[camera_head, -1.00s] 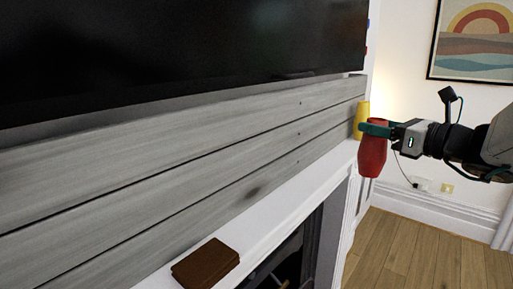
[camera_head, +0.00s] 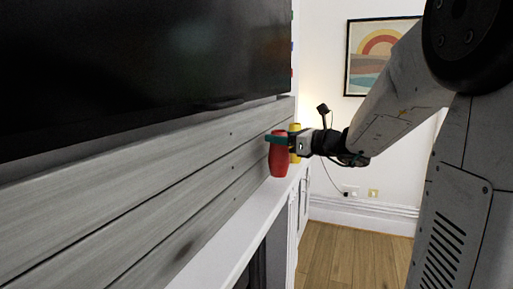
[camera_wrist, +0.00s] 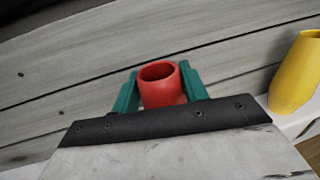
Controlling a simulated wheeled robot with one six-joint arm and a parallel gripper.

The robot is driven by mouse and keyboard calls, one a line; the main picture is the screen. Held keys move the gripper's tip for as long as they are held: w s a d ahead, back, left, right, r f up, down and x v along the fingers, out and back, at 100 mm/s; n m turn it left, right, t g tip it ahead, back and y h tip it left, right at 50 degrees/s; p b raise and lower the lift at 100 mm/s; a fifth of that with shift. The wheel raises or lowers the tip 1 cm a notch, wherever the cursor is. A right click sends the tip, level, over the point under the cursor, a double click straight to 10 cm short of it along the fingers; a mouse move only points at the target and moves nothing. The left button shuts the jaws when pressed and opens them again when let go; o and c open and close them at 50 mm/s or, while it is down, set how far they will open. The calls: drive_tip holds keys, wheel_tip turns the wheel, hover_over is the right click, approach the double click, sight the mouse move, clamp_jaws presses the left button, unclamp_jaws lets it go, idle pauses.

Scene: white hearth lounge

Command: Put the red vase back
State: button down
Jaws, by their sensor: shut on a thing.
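The red vase (camera_head: 278,158) is upright at the far part of the white mantel shelf (camera_head: 246,222), near the grey plank wall. My gripper (camera_head: 278,140) is shut on the vase near its top. In the wrist view the vase (camera_wrist: 160,85) sits between the two green fingers of my gripper (camera_wrist: 160,92), its open mouth showing. The vase's base appears at or just above the shelf; I cannot tell whether it touches.
A yellow vase (camera_head: 295,143) stands just beyond the red one; in the wrist view the yellow vase (camera_wrist: 298,75) is to the right, apart from my fingers. A large black TV (camera_head: 150,70) hangs above the planks. The near shelf in view is bare.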

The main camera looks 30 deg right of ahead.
sight(279, 147)
drive_tip(key=shift+w+d+f, duration=0.1)
drive_tip(key=shift+w+d, duration=0.3)
drive_tip(key=shift+w, duration=0.3)
drive_tip(key=shift+w+d, duration=0.35)
drive_tip(key=shift+w, duration=0.3)
drive_tip(key=shift+f, duration=1.75)
drive_tip(key=shift+f, duration=0.1)
drive_tip(key=shift+f, duration=0.15)
drive_tip(key=c, duration=0.8)
unclamp_jaws()
drive_tip(key=shift+o, duration=0.2)
